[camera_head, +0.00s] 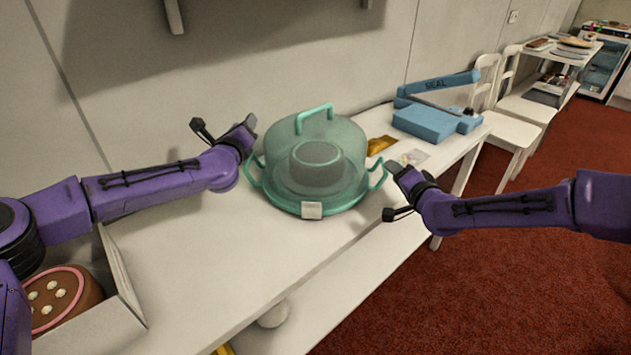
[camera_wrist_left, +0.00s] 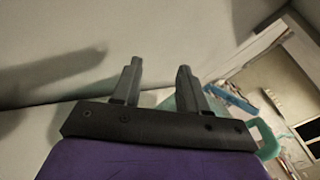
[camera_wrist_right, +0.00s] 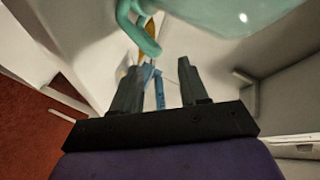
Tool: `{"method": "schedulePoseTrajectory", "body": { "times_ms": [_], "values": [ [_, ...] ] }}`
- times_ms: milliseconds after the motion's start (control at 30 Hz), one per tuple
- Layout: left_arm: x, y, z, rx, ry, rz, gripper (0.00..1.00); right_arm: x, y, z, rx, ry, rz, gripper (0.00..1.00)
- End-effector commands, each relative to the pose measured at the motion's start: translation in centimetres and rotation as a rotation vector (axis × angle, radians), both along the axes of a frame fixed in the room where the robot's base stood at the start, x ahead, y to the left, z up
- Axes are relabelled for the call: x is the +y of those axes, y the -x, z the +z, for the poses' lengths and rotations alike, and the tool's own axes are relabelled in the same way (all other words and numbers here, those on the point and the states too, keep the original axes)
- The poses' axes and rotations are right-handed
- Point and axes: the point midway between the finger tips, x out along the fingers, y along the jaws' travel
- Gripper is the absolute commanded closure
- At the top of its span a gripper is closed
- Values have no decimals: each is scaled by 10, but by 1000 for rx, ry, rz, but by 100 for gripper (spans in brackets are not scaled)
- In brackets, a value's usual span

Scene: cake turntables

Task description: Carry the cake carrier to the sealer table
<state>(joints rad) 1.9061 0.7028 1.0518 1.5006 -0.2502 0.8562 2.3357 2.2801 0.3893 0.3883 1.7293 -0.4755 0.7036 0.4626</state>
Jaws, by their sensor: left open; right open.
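The cake carrier (camera_head: 338,150) stands upright on the white table, a clear teal dome with a top handle, two side handles and a dark round cake inside. My left gripper (camera_head: 246,127) is open, just behind the carrier's left handle and apart from it. My right gripper (camera_head: 393,170) is open and close beside the right handle; I cannot tell whether it touches. In the right wrist view, the right handle (camera_wrist_right: 140,32) is in front of the open fingers (camera_wrist_right: 155,80), not clearly between them. The left wrist view shows open fingers (camera_wrist_left: 160,75) with teal partly hidden behind them.
A blue sealer (camera_head: 432,115) marked SEAL stands at the table's far end, with gold and clear packets (camera_head: 380,145) before it. White chairs (camera_head: 515,120) stand beyond. A box (camera_head: 118,300) with a chocolate cake (camera_head: 58,297) is at the near left. The wall runs behind the table.

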Motion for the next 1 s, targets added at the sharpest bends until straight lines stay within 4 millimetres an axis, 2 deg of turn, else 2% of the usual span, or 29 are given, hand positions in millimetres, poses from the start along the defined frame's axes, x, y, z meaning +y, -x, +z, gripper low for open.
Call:
{"method": "schedulePoseTrajectory", "body": {
  "times_ms": [100,233,367,733,800,1000],
  "values": [
    [0,0,0,0,0,0,57,-8,25,7,0,-2,0,56],
    [0,0,0,0,0,0,57,-13,41,10,0,-1,0,56],
    [0,0,0,0,0,0,57,-15,47,11,0,0,0,56],
    [0,0,1,0,0,0,57,-15,47,12,0,0,0,56],
    [0,0,11,-1,0,1,57,-15,46,22,0,0,0,56],
    [0,0,56,-1,0,1,57,-15,46,67,0,0,0,56]
  ]
}}
